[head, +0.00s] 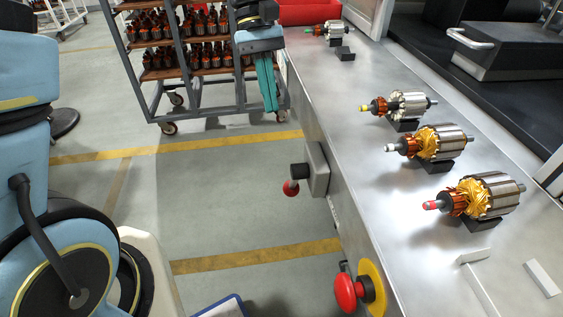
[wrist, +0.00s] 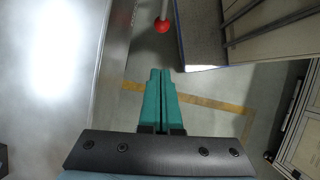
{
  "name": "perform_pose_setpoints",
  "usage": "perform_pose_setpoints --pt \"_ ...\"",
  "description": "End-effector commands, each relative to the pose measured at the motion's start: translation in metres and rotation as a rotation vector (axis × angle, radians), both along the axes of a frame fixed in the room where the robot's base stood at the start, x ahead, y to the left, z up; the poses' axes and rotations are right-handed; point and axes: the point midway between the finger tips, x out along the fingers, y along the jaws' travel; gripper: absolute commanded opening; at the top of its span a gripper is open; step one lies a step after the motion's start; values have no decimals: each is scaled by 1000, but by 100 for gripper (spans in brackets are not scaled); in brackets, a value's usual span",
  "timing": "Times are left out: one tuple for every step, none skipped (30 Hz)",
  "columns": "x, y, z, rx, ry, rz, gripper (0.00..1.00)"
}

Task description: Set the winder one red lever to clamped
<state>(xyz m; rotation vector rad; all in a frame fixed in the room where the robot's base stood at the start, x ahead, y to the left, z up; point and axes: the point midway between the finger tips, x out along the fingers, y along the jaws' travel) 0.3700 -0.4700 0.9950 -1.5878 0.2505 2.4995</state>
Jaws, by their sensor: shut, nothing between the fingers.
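My gripper (head: 271,108) hangs beside the far left edge of the steel bench, its teal fingers pointing down. In the wrist view its fingers (wrist: 160,72) are closed together with nothing between them. A red ball knob (wrist: 162,25) on a thin grey rod shows beyond the fingertips, apart from them. In the head view a red knob (head: 290,188) sits below a grey box with a black part on the bench side. I cannot tell whether these are the same knob. No lever setting is readable.
The steel bench (head: 350,150) carries several armatures on dark stands. A red stop button (head: 348,290) with a yellow collar juts from its near side. In the wrist view a grey-blue panel (wrist: 205,35) is right of the knob.

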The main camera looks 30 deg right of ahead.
Motion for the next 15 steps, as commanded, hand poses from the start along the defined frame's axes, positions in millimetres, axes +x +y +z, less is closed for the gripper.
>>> perform_pose_setpoints --pt "0 0 0 0 0 0 0" --pt "0 0 0 0 0 0 0" --pt "0 0 0 0 0 0 0" --pt "0 0 -1 0 0 0 0" --pt "-1 1 -2 0 0 0 0" --pt "-2 1 -4 0 0 0 0" --pt "-3 1 -7 0 0 0 0" --pt "-5 1 -10 1 1 0 0" --pt "-7 2 -14 2 1 -1 0" --pt "-9 2 -18 1 2 -1 0" --pt "-11 2 -23 2 2 -1 0" --pt "-15 3 -30 3 3 0 0" --pt "-17 3 -36 3 2 0 0" --pt "-20 4 -41 4 3 -1 0" --pt "-24 5 -49 5 3 -1 0"
